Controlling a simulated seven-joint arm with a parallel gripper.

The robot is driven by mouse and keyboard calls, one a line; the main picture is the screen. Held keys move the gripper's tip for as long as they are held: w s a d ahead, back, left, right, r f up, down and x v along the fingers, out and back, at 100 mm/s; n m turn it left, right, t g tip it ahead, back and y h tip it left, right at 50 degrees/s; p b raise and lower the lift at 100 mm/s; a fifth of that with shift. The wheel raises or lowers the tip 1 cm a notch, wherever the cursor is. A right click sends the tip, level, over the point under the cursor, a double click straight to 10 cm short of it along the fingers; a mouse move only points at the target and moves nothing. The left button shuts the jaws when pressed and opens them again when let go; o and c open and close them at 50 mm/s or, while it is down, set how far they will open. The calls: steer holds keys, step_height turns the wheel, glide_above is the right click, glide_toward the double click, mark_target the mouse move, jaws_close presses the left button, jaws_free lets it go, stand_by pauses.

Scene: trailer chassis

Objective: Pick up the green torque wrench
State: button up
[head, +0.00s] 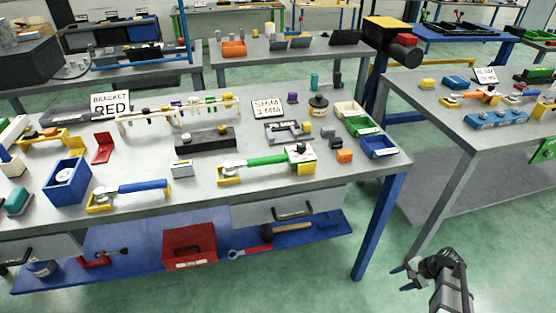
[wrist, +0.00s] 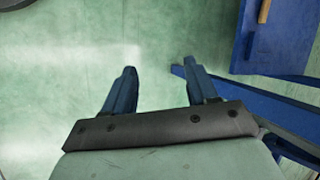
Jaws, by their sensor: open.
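The green torque wrench (head: 265,160) lies on the grey workbench (head: 330,185), near its front edge and right of the middle. It rests across yellow supports at both ends. A similar wrench with a blue handle (head: 145,186) lies on yellow supports to its left. My gripper (head: 408,277) is at the lower right in the head view, over the green floor in front of the bench and well apart from the wrench. In the wrist view my gripper (wrist: 158,72) is open, with nothing between its fingers. The green wrench is not in the wrist view.
A blue bench leg (head: 379,228) stands between my gripper and the lower shelf.

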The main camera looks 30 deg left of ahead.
steer(key=w+a+r+m+t+y, duration=0.1)
steer(key=w+r+t+y, duration=0.1)
steer(key=w+r, duration=1.15)
steer(key=w+a+r+m+t+y, duration=0.1)
steer(key=w+a+r+t+y, duration=0.1)
steer(key=w+r, duration=1.15)
steer(key=w+a+r+t+y, duration=0.1)
steer(key=a+r+y, duration=0.15)
steer(key=r, duration=1.55)
steer(key=w+a+r+y, duration=0.1)
steer(key=a+r, duration=0.2)
steer(key=r, duration=1.5)
steer(key=m+g+h, duration=0.1)
steer(key=g+h, duration=0.3)
steer(key=h, duration=0.9)
glide_above(276, 157)
step_height(276, 157, down, 15)
step_height(276, 157, down, 13)
steer(key=shift+w+f, duration=0.1)
steer(key=shift+f, duration=0.1)
